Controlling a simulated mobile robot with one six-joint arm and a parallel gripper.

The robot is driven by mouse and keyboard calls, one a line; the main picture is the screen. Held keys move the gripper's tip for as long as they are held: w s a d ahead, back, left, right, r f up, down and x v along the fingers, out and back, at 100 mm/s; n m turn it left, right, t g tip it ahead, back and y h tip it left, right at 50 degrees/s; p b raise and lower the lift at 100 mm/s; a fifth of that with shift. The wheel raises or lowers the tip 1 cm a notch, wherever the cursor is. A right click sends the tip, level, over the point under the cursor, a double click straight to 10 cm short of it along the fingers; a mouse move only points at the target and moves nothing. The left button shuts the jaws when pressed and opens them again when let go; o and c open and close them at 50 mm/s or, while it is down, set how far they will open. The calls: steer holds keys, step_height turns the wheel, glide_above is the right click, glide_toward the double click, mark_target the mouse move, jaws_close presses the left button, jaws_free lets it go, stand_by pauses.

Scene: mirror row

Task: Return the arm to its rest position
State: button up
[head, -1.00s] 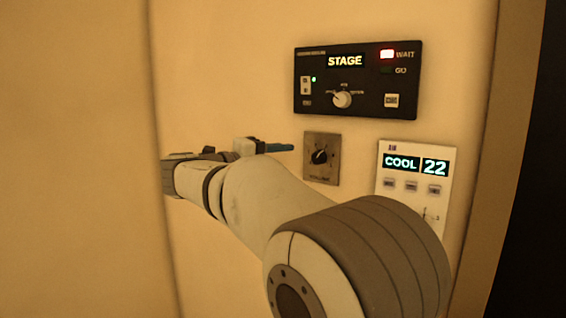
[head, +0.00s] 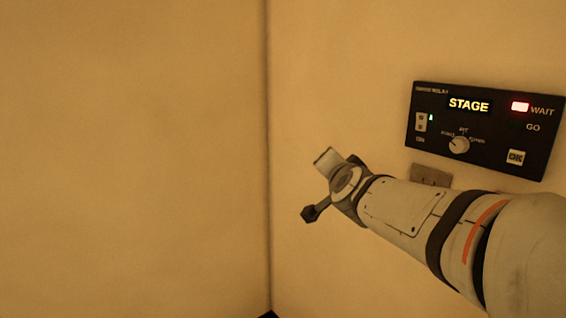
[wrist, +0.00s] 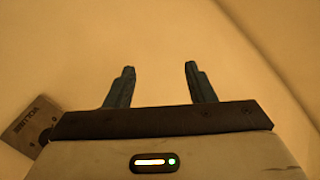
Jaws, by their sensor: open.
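My gripper shows in the wrist view (wrist: 160,72), with its two blue-grey fingers apart and nothing between them. Only plain cream wall shows beyond the fingertips. In the head view my arm reaches from the lower right towards the middle, and its wrist end (head: 345,183) is in front of the right-hand wall, near the corner.
A black panel (head: 485,130) reads STAGE, with a red WAIT light lit, above my arm. A grey volume plate (head: 431,175) is partly hidden by my arm; it also shows in the wrist view (wrist: 36,124). The left wall (head: 130,160) is bare.

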steer(key=s+d+f+n+g+p, duration=0.1)
steer(key=s+f+n+g+p, duration=0.2)
steer(key=s, duration=0.6)
steer(key=s+d+f+n+g+p, duration=0.1)
steer(key=s+f+n+g+p, duration=0.2)
steer(key=s+f+g, duration=0.2)
steer(key=s+d+f+n+g+p, duration=0.1)
steer(key=s+f+n+g+p, duration=0.2)
steer(key=s, duration=0.9)
steer(key=shift+s+d+f+g, duration=0.4)
steer(key=shift+f+g, duration=0.15)
steer(key=shift+g, duration=0.55)
